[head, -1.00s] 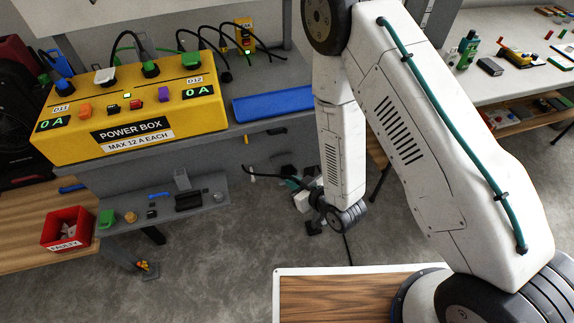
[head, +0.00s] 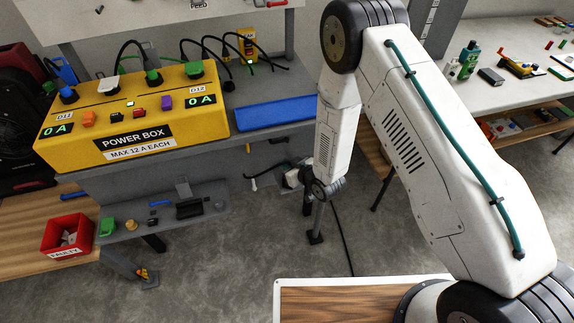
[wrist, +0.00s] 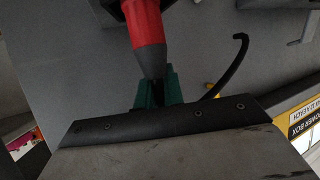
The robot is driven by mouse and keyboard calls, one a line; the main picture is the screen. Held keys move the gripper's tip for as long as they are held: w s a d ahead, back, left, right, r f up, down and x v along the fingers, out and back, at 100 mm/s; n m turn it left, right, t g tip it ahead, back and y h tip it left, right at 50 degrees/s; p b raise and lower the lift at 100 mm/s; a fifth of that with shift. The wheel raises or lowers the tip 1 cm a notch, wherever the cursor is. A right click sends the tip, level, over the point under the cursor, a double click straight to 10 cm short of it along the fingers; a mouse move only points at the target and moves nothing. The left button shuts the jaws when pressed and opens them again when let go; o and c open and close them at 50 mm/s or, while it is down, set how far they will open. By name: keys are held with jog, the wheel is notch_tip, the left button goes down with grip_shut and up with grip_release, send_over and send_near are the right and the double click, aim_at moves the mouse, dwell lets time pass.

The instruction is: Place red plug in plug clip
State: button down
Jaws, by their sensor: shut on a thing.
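In the wrist view, the red plug (wrist: 147,28) has a red body and a dark grey tapered end. That end sits between the green fingers of my gripper (wrist: 156,88), which is shut on it. The plug's far end runs out of the top of the picture. A black cord (wrist: 236,65) curves up to the right beside the fingers. In the head view, my gripper is mostly hidden behind my arm, near the front edge of the grey bench. I cannot make out the plug clip for certain in either view.
The yellow power box (head: 130,115) stands on the bench with several plugs and cables on top. A blue bar (head: 272,113) lies to its right. Below is a low shelf (head: 165,222) with small parts, and a red bin (head: 68,236) at its left.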

jog(key=shift+f, duration=0.2)
jog(key=c, duration=1.5)
grip_release()
jog(key=shift+r, duration=0.2)
jog(key=v, duration=1.2)
jog(key=shift+f, duration=0.1)
